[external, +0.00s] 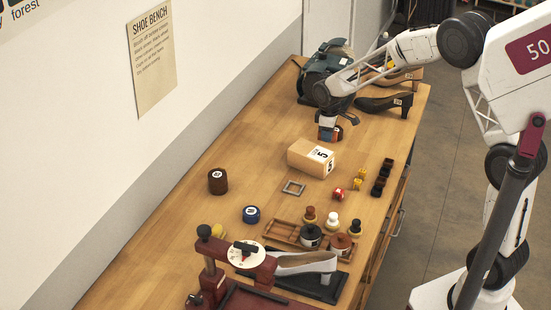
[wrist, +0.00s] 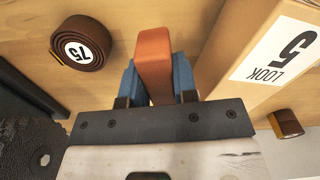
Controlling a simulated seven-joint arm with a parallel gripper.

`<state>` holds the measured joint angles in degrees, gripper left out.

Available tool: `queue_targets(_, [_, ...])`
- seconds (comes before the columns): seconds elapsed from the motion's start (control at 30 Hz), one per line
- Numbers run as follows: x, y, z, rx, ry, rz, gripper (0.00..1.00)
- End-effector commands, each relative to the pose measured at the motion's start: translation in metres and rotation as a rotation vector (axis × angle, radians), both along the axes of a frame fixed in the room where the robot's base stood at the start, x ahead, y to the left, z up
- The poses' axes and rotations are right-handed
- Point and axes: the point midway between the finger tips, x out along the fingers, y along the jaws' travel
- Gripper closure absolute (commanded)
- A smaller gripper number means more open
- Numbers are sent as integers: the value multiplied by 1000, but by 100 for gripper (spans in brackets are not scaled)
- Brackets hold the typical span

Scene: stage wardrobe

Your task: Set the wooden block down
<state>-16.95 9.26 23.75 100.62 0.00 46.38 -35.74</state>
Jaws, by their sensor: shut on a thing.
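The wooden block (wrist: 154,58), plain reddish-brown, is between the two blue fingers of my gripper (wrist: 157,82) in the wrist view. The fingers press on both its sides, and its far end sticks out beyond them. In the external view my gripper (external: 329,132) points down over the back half of the bench, just behind the pale LOOK 5 box. The block shows there only as a small orange patch (external: 338,132) by the fingers. I cannot tell whether its underside touches the bench.
The LOOK 5 box (external: 311,157) stands close by; it also shows in the wrist view (wrist: 270,55). A brown roll marked 75 (wrist: 80,50) lies left of the block. Bare bench (external: 255,150) lies left of the box.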

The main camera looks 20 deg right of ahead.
Motion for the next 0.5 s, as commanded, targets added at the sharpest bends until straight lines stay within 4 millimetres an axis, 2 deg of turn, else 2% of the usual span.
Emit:
queue_targets(0.17, [0, 0, 13, 0, -1, 0, 96])
queue_targets(0.37, [0, 0, 49, 1, -3, 0, 96])
queue_targets(0.5, [1, 0, 80, 1, -5, 0, 96])
